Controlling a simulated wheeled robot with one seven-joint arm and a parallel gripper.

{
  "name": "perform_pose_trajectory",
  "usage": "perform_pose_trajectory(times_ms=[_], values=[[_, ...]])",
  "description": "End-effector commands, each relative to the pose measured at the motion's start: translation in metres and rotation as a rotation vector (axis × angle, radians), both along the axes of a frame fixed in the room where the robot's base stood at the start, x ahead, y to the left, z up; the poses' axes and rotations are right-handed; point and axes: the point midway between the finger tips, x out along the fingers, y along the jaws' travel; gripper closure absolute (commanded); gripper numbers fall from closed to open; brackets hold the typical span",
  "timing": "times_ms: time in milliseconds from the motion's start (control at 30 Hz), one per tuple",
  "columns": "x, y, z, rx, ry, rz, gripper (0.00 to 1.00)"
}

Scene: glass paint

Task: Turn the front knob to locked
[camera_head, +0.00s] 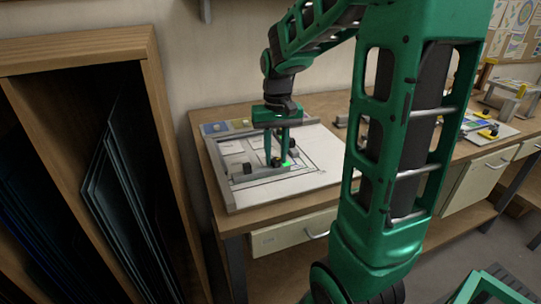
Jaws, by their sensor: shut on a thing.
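A white board (320,168) with a grey metal frame lies on the wooden workbench. My green gripper (277,158) points straight down over the near bar of this frame. Its two fingers are shut on the front knob (276,162), a small dark knob with a yellowish top. The fingers hide much of the knob, so I cannot tell its angle or whether it is locked. A bright green patch (288,163) shows beside the right finger.
A black knob (247,168) stands on the frame left of my gripper, and another dark part (291,143) is behind it. A wooden rack (160,125) with dark glass sheets stands at left. My arm hides the bench's middle.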

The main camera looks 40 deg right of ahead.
Motion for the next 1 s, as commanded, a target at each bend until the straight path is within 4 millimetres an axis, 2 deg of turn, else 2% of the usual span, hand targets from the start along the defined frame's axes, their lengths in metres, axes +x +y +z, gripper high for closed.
perform_pose_trajectory(times_ms=[400,967,1000], values=[[0.0008,0.0015,0.0006,0.001,-0.002,-0.177,0.97],[0.0013,0.0028,0.0006,0.003,-0.003,-0.198,0.97],[0.0013,0.0028,0.0006,0.002,-0.002,-0.198,0.65]])
